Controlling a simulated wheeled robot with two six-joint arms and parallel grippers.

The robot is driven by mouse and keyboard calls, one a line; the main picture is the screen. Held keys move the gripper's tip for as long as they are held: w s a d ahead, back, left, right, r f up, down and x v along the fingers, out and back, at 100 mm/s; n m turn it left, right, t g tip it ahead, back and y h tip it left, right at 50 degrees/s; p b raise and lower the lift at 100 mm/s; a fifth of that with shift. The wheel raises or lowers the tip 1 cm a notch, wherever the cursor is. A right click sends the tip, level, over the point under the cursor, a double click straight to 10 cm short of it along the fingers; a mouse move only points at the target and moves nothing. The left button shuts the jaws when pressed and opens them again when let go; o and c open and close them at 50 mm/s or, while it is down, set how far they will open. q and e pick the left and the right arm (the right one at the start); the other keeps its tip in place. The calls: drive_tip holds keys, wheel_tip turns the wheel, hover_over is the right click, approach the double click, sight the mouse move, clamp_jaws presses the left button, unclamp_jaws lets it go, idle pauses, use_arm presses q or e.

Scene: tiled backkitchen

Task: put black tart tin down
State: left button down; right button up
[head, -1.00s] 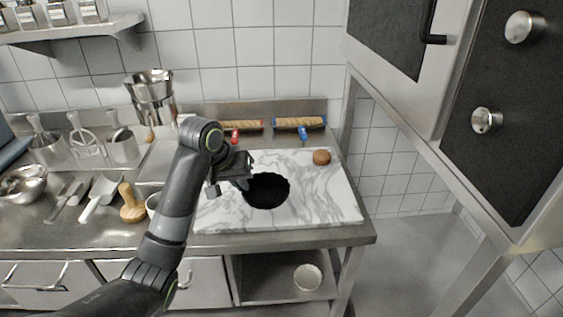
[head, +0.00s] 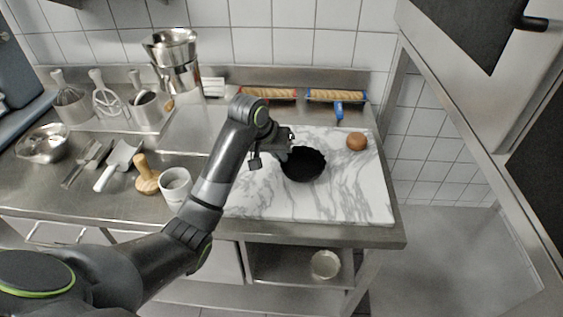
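The black tart tin (head: 304,166) is a dark, round, fluted tin at the middle of the white marble slab (head: 345,200). It looks level and is on or very close above the slab; I cannot tell if it touches. My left gripper (head: 283,150) reaches in from the left and is at the tin's left rim, apparently shut on it. The fingertips are small and partly hidden by the gripper body. My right gripper is not in view.
A brown ball (head: 356,141) sits at the slab's back right. The slab's front and right are clear.

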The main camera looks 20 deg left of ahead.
sight(280, 174)
use_arm(q)
drive_tip(key=shift+f, duration=1.65)
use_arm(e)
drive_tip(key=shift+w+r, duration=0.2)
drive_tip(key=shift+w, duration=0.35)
use_arm(q)
drive_tip(key=shift+f, duration=0.1)
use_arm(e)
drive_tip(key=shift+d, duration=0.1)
use_arm(q)
drive_tip(key=c, duration=1.7)
unclamp_jaws()
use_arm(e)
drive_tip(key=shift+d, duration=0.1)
use_arm(q)
drive_tip(key=shift+r, duration=0.45)
drive_tip(key=v, duration=1.1)
drive_tip(key=shift+s+a+r, duration=0.1)
drive_tip(key=shift+s+r, duration=0.05)
drive_tip(key=shift+s, duration=0.05)
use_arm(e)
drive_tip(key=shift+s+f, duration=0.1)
